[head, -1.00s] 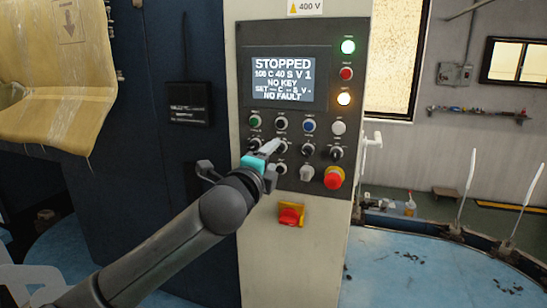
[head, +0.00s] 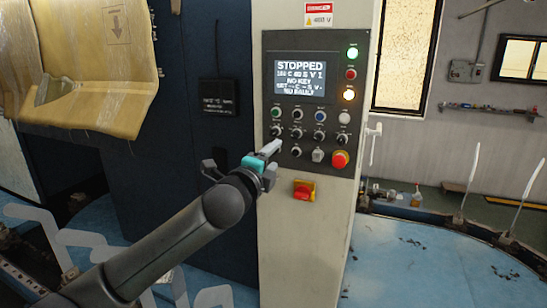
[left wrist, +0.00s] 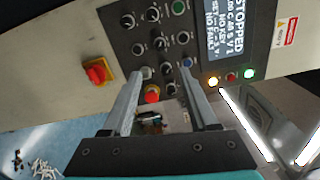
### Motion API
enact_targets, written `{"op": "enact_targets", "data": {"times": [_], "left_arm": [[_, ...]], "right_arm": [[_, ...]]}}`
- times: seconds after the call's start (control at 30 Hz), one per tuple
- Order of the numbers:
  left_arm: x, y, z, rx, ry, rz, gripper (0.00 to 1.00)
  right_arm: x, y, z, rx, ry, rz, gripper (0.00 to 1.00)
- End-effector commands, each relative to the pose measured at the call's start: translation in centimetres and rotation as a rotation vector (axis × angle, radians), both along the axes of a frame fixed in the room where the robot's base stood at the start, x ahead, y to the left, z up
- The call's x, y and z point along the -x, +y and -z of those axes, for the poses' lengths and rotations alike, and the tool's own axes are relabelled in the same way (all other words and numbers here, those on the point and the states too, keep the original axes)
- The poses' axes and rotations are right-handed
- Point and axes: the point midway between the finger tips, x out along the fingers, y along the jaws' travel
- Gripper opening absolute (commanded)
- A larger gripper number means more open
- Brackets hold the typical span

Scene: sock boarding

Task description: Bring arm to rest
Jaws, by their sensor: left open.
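My left arm reaches in from the lower left in the head view. Its gripper (head: 238,163), with a teal part and pale fingers, is in front of the lower left of the control panel (head: 268,120). In the left wrist view the two fingers (left wrist: 162,100) stand wide apart with nothing between them. The panel's screen (head: 303,81) reads STOPPED and NO KEY. Below it are several knobs and buttons and a red emergency stop (head: 340,159). Whether the fingers touch the panel is hard to tell. My right gripper is not in view.
A red and yellow switch (head: 303,190) sits on the cabinet below the panel. A yellowish draped sheet (head: 95,65) hangs at upper left. White upright sock-form boards (head: 470,175) stand on the right by the blue floor (head: 430,260), which has dark debris.

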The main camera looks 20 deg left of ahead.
Motion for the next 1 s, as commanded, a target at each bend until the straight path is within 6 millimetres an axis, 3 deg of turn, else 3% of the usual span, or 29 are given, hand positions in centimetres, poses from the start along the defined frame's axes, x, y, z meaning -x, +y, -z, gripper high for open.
{"op": "enact_targets", "data": {"times": [0.33,0.47,0.57,0.67,0.87,1.0], "left_arm": [[0.0,0.0,0.1,0.001,0.001,0.000,0.60],[0.5,-0.6,1.5,0.042,0.033,0.000,0.60],[1.9,-1.6,4.6,0.136,0.105,-0.009,0.60],[4.2,-2.7,9.1,0.279,0.215,-0.038,0.60],[10.8,-4.4,17.4,0.586,0.449,-0.156,0.60],[16.3,-4.9,22.3,0.786,0.607,-0.283,0.60]], "right_arm": [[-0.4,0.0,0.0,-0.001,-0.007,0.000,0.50],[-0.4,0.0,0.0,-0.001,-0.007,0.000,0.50],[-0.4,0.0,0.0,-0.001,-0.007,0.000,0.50],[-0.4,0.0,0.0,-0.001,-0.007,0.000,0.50],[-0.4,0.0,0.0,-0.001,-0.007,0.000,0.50],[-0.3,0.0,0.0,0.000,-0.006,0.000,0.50]]}}
